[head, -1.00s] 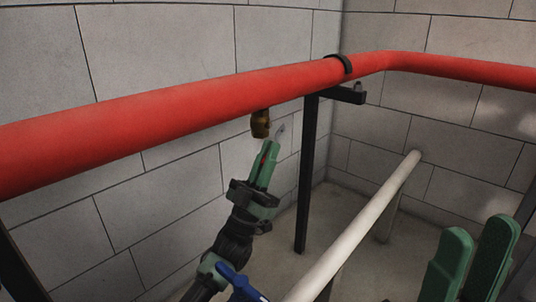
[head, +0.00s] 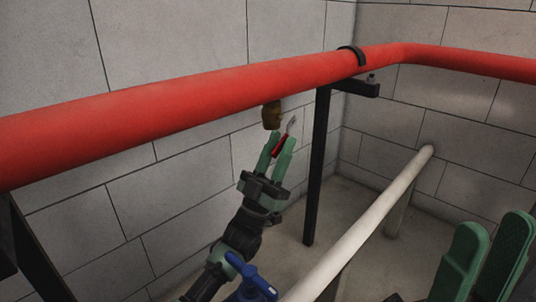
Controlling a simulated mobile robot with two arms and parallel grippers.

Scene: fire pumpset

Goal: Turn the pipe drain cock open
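The pipe drain cock (head: 271,116) is a brass fitting hanging under the red pipe (head: 190,98). Its lever has a metal end (head: 291,126) to the right of the brass body and a red grip (head: 280,147) slanting down to the left. My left gripper (head: 281,141) is just below the cock, with its green fingers on either side of the red grip. The fingers stand apart; contact with the grip is not clear. My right gripper (head: 490,228) is at the lower right, open and empty, away from the cock.
A black post (head: 317,170) with a bracket supports the red pipe just right of the cock. A white pipe (head: 365,225) runs low across the floor. A blue valve handle (head: 250,278) is beside my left arm. Block walls stand behind.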

